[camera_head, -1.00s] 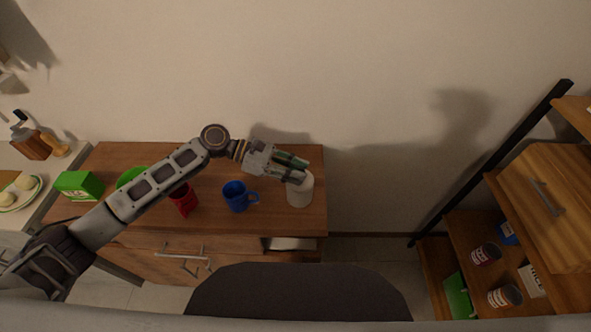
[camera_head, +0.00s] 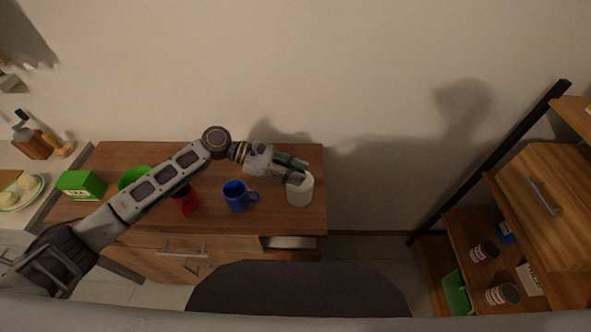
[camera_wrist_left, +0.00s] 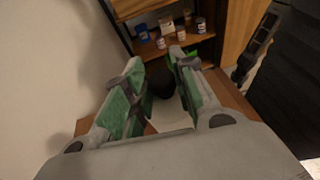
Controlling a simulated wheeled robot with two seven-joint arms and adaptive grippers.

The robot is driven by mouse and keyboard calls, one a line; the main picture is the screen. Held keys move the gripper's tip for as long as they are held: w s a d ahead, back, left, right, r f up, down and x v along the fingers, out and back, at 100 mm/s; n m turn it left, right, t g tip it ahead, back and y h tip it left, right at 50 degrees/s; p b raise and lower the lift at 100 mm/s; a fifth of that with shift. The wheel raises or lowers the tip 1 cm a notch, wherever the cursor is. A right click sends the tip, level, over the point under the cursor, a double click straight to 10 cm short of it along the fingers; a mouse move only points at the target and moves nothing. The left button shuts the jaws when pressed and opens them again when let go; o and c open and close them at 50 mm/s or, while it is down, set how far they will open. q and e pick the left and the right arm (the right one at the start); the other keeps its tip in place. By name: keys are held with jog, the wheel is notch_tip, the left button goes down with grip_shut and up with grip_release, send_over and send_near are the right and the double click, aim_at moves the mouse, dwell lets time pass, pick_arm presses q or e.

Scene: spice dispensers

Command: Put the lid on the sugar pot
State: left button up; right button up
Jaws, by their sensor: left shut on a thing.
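The white sugar pot (camera_head: 301,192) stands upright near the right edge of the wooden cabinet top. Part of a white round body (camera_wrist_left: 172,115) also shows between the fingers in the left wrist view. My left gripper (camera_head: 299,171) is at the pot's upper rim, over its far left side. In the left wrist view, my left gripper (camera_wrist_left: 157,64) has its fingers around something dark, which I take to be the lid. The fingers hide most of it, and I cannot tell whether it touches the pot. My right gripper is not in view.
A blue mug (camera_head: 236,197) stands left of the pot. A red mug (camera_head: 186,203), a green bowl (camera_head: 133,176) and a green tea box (camera_head: 80,185) are farther left. A shelf (camera_head: 470,235) with jars stands at the right. The wall is behind.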

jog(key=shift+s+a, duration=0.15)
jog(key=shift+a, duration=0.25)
pick_arm(q)
jog(key=o, duration=0.7)
jog(key=shift+c, duration=0.2)
jog(key=o, duration=0.4)
jog(key=shift+a+r, duration=0.15)
jog(key=shift+a, duration=0.45)
jog(key=v, duration=1)
jog(key=shift+a, duration=0.35)
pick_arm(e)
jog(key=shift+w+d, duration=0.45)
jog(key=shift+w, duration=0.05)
